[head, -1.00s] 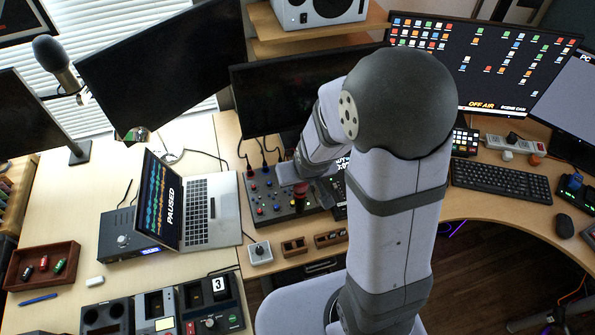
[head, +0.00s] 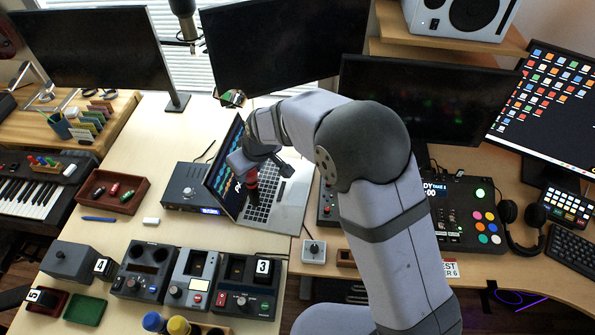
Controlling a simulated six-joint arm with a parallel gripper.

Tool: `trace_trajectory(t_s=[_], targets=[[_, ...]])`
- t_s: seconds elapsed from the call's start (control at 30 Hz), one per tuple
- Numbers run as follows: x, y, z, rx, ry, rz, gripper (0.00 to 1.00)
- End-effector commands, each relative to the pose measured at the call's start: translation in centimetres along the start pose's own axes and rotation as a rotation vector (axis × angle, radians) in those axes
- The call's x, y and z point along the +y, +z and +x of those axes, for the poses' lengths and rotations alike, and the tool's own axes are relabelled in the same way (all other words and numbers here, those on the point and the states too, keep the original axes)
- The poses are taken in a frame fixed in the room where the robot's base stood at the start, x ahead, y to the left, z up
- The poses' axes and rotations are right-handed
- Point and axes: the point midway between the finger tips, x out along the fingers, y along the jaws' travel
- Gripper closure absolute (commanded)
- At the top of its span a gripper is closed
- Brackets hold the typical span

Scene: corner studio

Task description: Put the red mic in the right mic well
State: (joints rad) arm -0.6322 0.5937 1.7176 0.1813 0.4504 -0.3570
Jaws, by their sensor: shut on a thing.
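My gripper (head: 250,172) is shut on the red mic (head: 252,187), which has a dark lower part and hangs roughly upright in front of the open laptop. The fingertips are small and partly hidden by my wrist. A dark grey box (head: 143,285) at the front has two round wells in its top, side by side. The right well (head: 160,255) looks empty and dark, and so does the left well (head: 136,251). My gripper is above and to the right of this box, well apart from it.
The laptop (head: 285,205) stands open beneath my gripper. Other control boxes (head: 193,278) stand right of the well box. A brown tray (head: 90,203) with small coloured items, a blue pen (head: 98,219) and a white block (head: 151,221) lie behind it.

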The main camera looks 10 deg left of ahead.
Motion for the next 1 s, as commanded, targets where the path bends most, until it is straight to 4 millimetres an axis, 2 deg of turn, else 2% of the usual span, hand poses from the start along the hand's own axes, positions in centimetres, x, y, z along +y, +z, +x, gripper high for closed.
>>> trace_trajectory(t_s=[0.03, 0.2, 0.37, 0.5, 0.7, 0.83, 1.0], targets=[[-2.1, -0.9, 1.1, 0.003, -0.018, -0.046, 1.00], [-7.6, -2.9, 2.7, 0.003, -0.067, -0.162, 1.00], [-12.6, -4.3, 4.1, 0.005, -0.099, -0.241, 1.00], [-17.4, -5.3, 5.0, 0.006, -0.118, -0.288, 1.00], [-24.4, -6.0, 5.7, 0.005, -0.147, -0.357, 1.00], [-27.7, -6.1, 5.7, 0.005, -0.162, -0.391, 1.00], [-30.2, -6.0, 5.6, 0.003, -0.172, -0.418, 1.00]])
